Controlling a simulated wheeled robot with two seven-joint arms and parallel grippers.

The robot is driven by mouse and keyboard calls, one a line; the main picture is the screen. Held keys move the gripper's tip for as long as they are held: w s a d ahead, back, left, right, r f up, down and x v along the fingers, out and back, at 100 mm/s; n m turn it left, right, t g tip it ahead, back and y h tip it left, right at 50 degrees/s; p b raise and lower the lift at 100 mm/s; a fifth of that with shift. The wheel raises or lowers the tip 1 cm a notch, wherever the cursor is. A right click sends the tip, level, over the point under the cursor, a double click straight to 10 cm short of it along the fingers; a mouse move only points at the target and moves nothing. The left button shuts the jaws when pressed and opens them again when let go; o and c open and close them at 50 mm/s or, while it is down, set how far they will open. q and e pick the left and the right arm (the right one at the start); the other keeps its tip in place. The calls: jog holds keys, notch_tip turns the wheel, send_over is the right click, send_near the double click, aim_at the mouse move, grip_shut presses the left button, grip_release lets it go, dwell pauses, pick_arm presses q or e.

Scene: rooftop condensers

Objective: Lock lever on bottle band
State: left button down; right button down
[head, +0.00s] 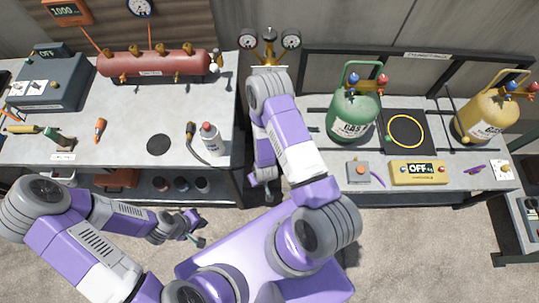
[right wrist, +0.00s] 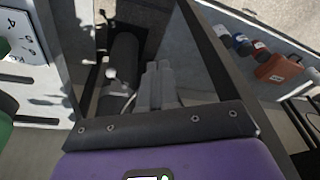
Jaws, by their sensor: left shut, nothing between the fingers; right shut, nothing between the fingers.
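A green gas bottle (head: 353,115) with a carry handle stands on the right bench. A yellow gas bottle (head: 487,118) stands farther right. Dark strap-like pieces show beside both bottles, but I cannot make out a lock lever. My left gripper (head: 197,238) is shut and empty, over the floor in front of the left bench. My right gripper (head: 264,194) is shut and empty, low in the gap between the benches, left of the green bottle and apart from it. Its grey fingers (right wrist: 156,86) show in the right wrist view.
The right bench (head: 440,187) also carries a yellow OFF box (head: 418,172), a grey box with a red button (head: 358,171) and a black pad (head: 390,145) with a yellow ring. The left bench holds a red tank (head: 152,64) and a white bottle (head: 212,141).

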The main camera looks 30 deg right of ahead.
jog(key=w+d+f+n+t+h+b, duration=0.1)
jog(key=w+d+f+n+b, duration=0.1)
jog(key=w+d+f, duration=0.4)
jog(key=w+d+f+n+t+h+b, duration=0.1)
jog(key=w+d+f+b, duration=0.3)
jog(key=f, duration=0.7)
jog(key=shift+w+d+f+n+t+h+b, duration=0.15)
jog(key=shift+w+d+n+t+h+b, duration=0.55)
jog(key=shift+d, duration=1.15)
jog(key=shift+w+d+m, duration=0.15)
jog(key=shift+d+m, duration=0.15)
jog(key=shift+d, duration=0.05)
jog(key=shift+d+b, duration=1.05)
jog(key=shift+d, duration=0.85)
